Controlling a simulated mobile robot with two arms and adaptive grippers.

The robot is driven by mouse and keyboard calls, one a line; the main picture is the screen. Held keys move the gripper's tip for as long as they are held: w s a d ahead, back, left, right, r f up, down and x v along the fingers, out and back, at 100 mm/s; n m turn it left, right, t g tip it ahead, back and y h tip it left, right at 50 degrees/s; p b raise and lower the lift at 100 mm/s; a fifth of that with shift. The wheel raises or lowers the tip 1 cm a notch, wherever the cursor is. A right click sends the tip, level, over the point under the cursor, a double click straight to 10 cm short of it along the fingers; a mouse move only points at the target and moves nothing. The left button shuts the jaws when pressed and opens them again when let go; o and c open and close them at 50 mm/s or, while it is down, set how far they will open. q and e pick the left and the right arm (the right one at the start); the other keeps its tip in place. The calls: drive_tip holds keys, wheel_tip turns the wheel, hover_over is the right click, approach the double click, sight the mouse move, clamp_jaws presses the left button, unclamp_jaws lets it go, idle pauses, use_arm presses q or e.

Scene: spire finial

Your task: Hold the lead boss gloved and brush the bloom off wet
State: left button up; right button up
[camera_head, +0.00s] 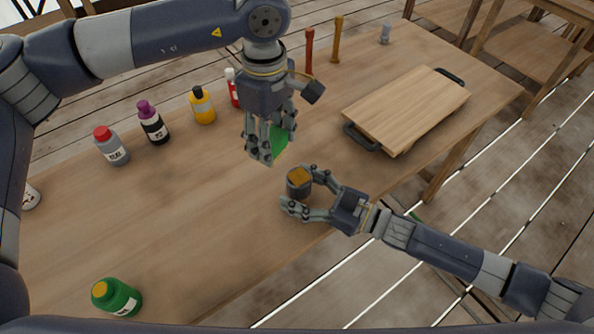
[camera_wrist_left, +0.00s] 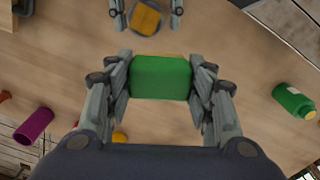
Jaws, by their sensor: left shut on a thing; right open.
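A short dark grey cylinder with an orange-brown top (camera_head: 299,183), which looks like the lead boss, stands on the wooden table. It also shows at the top of the left wrist view (camera_wrist_left: 146,18). My right gripper (camera_head: 311,192) is open, with one finger on either side of the cylinder; whether they touch it I cannot tell. My left gripper (camera_head: 270,150) is shut on a green block (camera_head: 279,146), held above the table, behind and left of the cylinder. In the left wrist view the green block (camera_wrist_left: 161,78) spans both fingers and shows a thin yellowish far edge. I see no separate brush.
Several bottles stand along the table's left and back, including a grey red-capped one (camera_head: 112,147) and a yellow one (camera_head: 202,106). A green bottle (camera_head: 117,297) stands at front left. A wooden board with black handles (camera_head: 407,108) lies at right. The table between is clear.

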drive_tip(key=shift+d, duration=0.1)
drive_tip(key=v, duration=1.2)
